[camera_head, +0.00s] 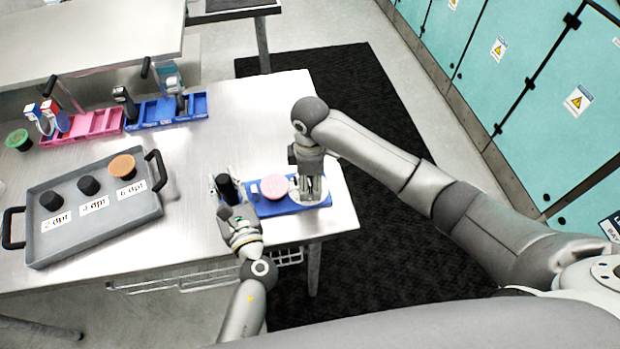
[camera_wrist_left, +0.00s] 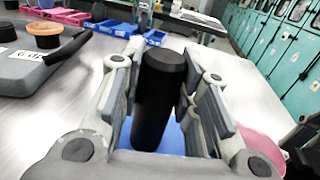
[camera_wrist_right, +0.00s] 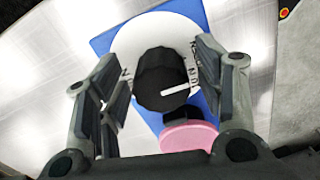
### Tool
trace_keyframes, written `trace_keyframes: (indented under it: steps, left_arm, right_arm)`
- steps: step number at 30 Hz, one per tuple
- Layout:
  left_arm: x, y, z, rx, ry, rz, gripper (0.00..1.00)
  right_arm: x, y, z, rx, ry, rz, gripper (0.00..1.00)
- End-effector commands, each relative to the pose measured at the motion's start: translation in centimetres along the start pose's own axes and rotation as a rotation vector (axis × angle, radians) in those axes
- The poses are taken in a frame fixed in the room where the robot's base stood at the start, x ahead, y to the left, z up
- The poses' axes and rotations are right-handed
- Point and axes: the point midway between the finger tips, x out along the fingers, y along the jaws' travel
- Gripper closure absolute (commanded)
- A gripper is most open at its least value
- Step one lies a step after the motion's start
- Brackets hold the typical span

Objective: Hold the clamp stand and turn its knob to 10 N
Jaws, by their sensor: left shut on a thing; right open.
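The clamp stand has a blue base (camera_head: 290,208), a black post (camera_wrist_left: 158,100), a pink disc (camera_head: 273,186) and a white dial (camera_wrist_right: 150,32) with a black knob (camera_wrist_right: 158,82). My left gripper (camera_head: 228,187) is shut on the black post, with a finger on each side in the left wrist view. My right gripper (camera_head: 311,194) points down over the dial. In the right wrist view its open fingers stand either side of the knob, apart from it. The knob's white pointer line points right and slightly up. Dial lettering is partly hidden and not clearly legible.
A grey tray (camera_head: 100,222) with dark and orange round pieces stands at the left of the table. Pink (camera_head: 95,124) and blue (camera_head: 155,113) bins with tools stand behind it. The stand is near the table's right end. The middle of the table is clear.

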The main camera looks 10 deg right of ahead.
Motion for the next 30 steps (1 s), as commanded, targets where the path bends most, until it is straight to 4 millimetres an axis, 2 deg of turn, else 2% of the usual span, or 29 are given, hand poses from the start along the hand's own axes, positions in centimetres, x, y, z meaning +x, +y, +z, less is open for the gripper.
trace_keyframes:
  steps: [4,15,23,30]
  left_arm:
    - [-0.01,-0.02,-0.04,0.000,0.001,-0.001,1.00]
    - [-0.01,-0.03,-0.03,0.000,0.001,-0.001,1.00]
    - [-0.01,-0.03,-0.03,0.000,0.001,-0.001,1.00]
    - [-0.01,-0.03,-0.03,0.000,0.001,-0.001,1.00]
  right_arm:
    - [-0.01,-0.01,-0.01,0.000,0.000,0.000,0.38]
    - [-0.05,0.02,-0.01,0.000,0.000,0.000,0.84]
    - [-0.07,0.01,-0.03,0.033,0.001,0.000,0.84]
    - [-0.09,-0.03,-0.05,0.162,0.001,0.001,0.84]
